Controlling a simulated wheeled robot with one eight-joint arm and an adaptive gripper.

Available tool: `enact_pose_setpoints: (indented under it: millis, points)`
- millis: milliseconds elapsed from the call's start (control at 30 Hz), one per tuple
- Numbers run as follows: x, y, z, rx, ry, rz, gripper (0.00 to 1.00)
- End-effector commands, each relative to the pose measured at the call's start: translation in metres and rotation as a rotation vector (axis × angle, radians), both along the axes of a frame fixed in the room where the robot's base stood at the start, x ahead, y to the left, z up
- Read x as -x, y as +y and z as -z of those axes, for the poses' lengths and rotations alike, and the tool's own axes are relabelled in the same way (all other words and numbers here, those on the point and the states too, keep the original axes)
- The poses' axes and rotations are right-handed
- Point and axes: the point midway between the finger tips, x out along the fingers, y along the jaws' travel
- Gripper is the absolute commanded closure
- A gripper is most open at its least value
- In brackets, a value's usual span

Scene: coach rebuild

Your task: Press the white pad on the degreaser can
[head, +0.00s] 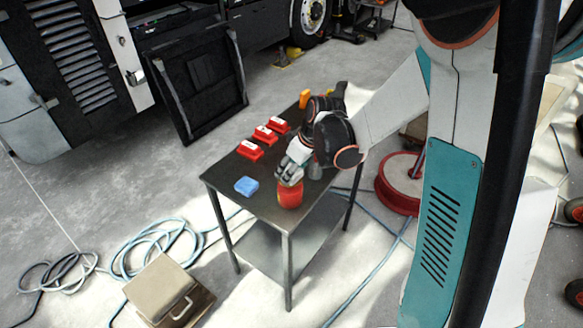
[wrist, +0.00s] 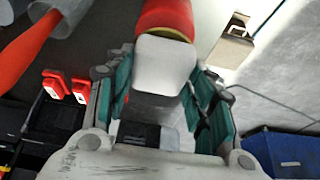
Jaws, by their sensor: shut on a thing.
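The red degreaser can (head: 290,195) stands near the front right corner of the dark table (head: 222,172). My gripper (head: 289,176) is at its top, reaching down from the upper right and covering part of it. In the wrist view the can (wrist: 166,15) shows red with a yellow rim at the top of the picture. The white pad (wrist: 165,62) lies against that rim, between my fingers (wrist: 163,92), which are shut on the can at this end. The exact contact of the fingertips is hidden.
Several red blocks with white tops (head: 264,134) stand in a row farther back on the table. A tan case (head: 168,290) and coiled hoses (head: 150,248) lie on the floor. A red reel (head: 398,184) stands right of the table.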

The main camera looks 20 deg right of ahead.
Motion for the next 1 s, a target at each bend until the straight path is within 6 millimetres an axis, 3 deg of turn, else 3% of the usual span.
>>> enact_pose_setpoints:
  millis: [1000]
  points:
    - [0.0002, 0.0, 0.0074, 0.001, 0.001, 0.0, 0.7]
